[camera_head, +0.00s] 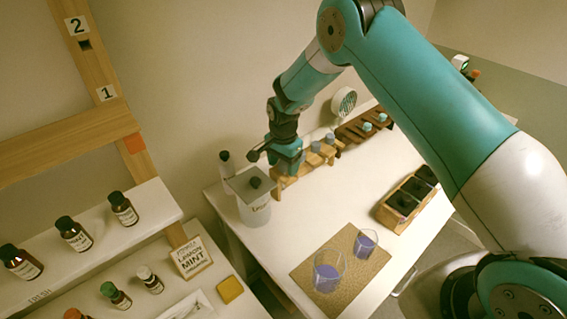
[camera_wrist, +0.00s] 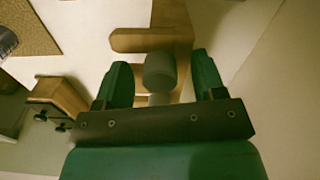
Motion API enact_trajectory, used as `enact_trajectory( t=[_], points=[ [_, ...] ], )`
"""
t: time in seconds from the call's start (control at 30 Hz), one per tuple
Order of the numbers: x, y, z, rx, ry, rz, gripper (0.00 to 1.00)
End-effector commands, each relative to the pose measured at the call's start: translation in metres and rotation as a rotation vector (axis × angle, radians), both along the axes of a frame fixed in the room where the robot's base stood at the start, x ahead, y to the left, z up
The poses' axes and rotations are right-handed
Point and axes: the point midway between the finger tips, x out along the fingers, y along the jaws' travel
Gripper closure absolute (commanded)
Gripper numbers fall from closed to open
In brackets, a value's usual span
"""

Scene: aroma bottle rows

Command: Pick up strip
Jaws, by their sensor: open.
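My gripper (camera_head: 286,168) is at the far left end of a light wooden rack (camera_head: 325,158) on the white table. In the wrist view my gripper (camera_wrist: 160,65) is open, with one green finger on each side of a grey cylinder (camera_wrist: 160,72). Gaps show between the cylinder and both fingers. A second grey piece (camera_wrist: 159,99) shows just below it, partly hidden by the gripper body. The wooden rack (camera_wrist: 150,40) lies beneath. Grey-topped pieces (camera_head: 316,146) also stand in the rack in the head view. I cannot make out a separate strip for certain.
A white container (camera_head: 253,212) with a grey lid stands close left of my gripper. A darker rack (camera_head: 355,128) with blue-capped bottles stands behind right. Two glasses (camera_head: 328,272) stand on a tan mat (camera_head: 318,300). A wooden box (camera_head: 386,215) sits at right. The mid-table is clear.

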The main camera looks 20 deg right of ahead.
Motion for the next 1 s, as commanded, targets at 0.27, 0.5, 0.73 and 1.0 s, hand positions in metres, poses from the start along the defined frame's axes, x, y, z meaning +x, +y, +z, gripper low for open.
enact_trajectory(
  t=[0.27,0.5,0.73,1.0],
  points=[
    [0.000,0.000,0.000,0.000,0.000,0.000,0.62],
    [0.000,0.000,0.000,0.001,-0.001,0.000,0.82],
    [0.001,0.000,0.002,0.000,-0.002,0.000,0.82],
    [0.001,0.000,0.028,0.001,-0.004,0.000,0.82]
  ],
)
